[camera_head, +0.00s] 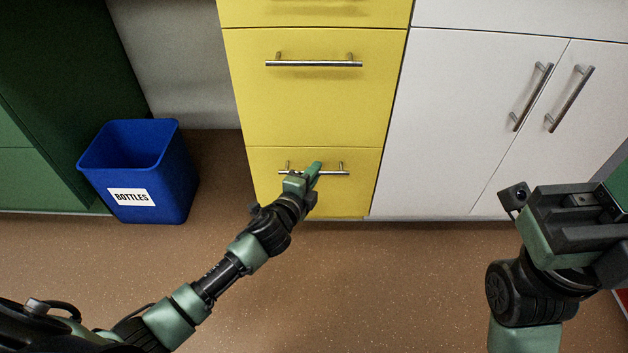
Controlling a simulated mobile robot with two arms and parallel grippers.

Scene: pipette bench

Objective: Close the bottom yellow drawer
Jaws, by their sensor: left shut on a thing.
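The bottom yellow drawer (352,195) is at the base of the yellow drawer column in the head view. Its front looks about flush with the drawer above, with only a thin seam between them and no open interior showing. Its metal bar handle (337,173) runs across the upper part of the front. My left gripper (313,172) is shut on this handle near its middle and hides part of it. My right gripper (577,200) is at the right, well away from the drawer; its fingertips do not show clearly.
A yellow drawer (310,100) with a bar handle sits above. White cupboard doors (460,110) stand to the right. A blue bin (140,165) labelled BOTTLES stands to the left beside a green cabinet (50,100). The brown floor (400,290) in front is clear.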

